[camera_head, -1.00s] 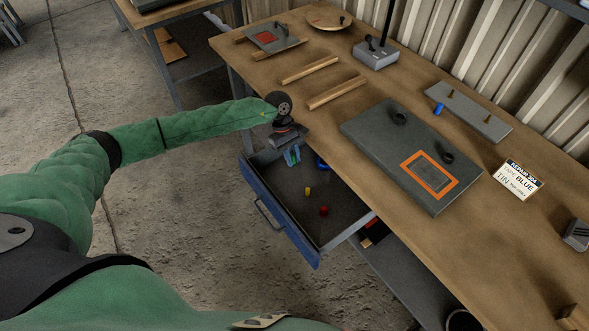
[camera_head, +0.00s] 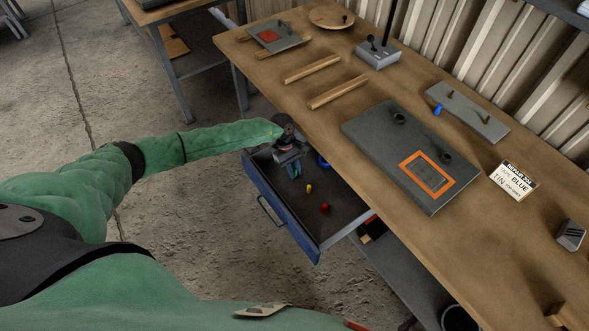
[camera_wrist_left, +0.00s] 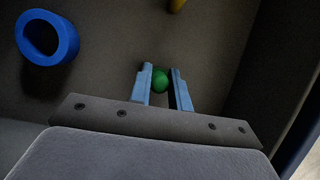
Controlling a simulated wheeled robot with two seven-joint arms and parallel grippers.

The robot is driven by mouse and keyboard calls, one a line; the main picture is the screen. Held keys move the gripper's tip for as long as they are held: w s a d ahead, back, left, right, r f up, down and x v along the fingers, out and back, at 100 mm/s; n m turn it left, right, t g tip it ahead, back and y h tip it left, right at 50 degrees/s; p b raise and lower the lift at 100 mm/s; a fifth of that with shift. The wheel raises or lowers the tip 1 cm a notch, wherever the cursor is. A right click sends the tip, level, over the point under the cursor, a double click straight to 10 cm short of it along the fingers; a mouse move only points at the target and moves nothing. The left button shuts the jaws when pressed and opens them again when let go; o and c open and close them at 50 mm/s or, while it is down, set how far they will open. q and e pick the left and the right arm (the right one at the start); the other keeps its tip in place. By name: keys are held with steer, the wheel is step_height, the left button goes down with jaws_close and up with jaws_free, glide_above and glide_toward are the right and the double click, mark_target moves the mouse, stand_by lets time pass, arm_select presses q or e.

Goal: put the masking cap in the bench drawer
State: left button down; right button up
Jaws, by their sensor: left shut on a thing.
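The bench drawer (camera_head: 283,215) is a blue-fronted drawer pulled open under the bench. My left gripper (camera_head: 294,174) points down into its far left part, and light-blue fingers show. In the left wrist view the fingers (camera_wrist_left: 160,88) are shut on a small round green piece (camera_wrist_left: 160,79), which I take as the masking cap. The drawer floor shows below it; I cannot tell whether the cap touches it. My right gripper is not in view.
In the drawer lie a blue ring (camera_head: 323,162), a yellow piece (camera_head: 308,188) and a red piece (camera_head: 325,208). The bench top (camera_head: 300,120) carries a grey panel (camera_head: 375,145) with an orange frame (camera_head: 427,173) and two wooden strips. The drawer's near part has free floor.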

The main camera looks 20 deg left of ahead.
arm_select(q)
steer(key=shift+f, duration=0.1)
steer(key=c, duration=1.3)
jaws_free()
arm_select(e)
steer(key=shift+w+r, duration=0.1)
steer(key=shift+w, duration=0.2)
arm_select(q)
steer(key=shift+r, duration=0.2)
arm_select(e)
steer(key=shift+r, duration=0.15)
arm_select(q)
steer(key=shift+w+a+r+b, duration=0.3)
steer(key=shift+r+b, duration=0.2)
steer(key=shift+r, duration=0.1)
steer(key=shift+a+r+b, duration=0.15)
steer(key=shift+r+b, duration=0.15)
steer(key=shift+r, duration=0.2)
steer(key=b+v, duration=0.3)
steer(key=v, duration=0.6)
steer(key=shift+r, duration=0.25)
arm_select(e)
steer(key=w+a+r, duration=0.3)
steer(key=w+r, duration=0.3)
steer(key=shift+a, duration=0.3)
